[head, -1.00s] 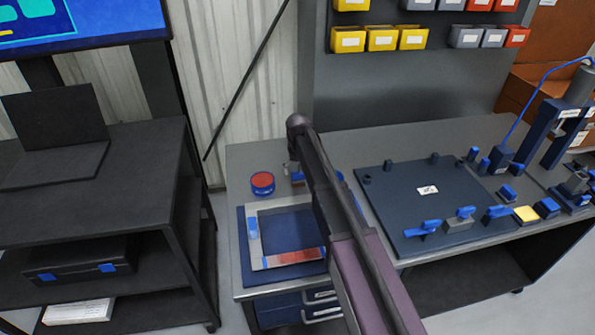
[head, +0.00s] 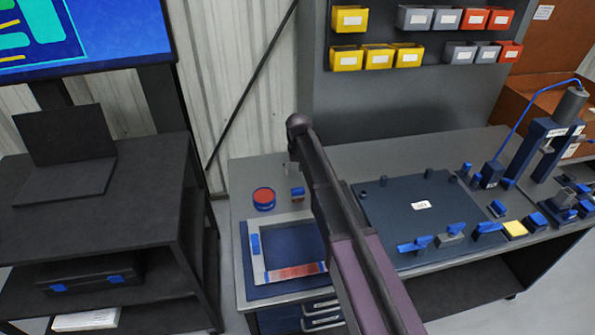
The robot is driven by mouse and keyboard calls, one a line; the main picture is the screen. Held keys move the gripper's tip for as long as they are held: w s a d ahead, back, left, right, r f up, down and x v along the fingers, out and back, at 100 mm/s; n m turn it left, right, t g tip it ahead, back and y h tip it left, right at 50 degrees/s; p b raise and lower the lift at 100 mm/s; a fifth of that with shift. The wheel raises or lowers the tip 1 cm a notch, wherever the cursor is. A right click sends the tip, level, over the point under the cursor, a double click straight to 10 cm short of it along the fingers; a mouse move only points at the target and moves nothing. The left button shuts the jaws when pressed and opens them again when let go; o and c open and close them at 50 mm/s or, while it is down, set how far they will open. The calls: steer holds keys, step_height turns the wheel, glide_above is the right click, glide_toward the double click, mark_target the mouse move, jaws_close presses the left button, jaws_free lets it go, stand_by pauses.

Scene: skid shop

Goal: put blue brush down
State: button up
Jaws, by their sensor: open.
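The blue brush (head: 297,193) appears to be the small blue and brown piece on the grey bench top, just right of a round red-topped tin. It is small, so its bristles cannot be made out. My gripper (head: 291,168) is open, a little above and behind the brush in the picture, and looks apart from it. My own arm covers the bench just to the right of the brush.
The red-topped blue tin (head: 264,199) stands close to the brush. In front lies a light grey frame (head: 258,268) with a blue block and red strip. A dark fixture plate (head: 400,205) with blue clamps lies right. Bins (head: 378,57) hang behind.

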steer(key=shift+r+p, duration=0.3)
steer(key=shift+r, duration=0.15)
stand_by(0.5)
steer(key=s+d+m, duration=0.3)
steer(key=s+d, duration=2)
steer(key=s, duration=0.3)
steer(key=shift+a, duration=0.1)
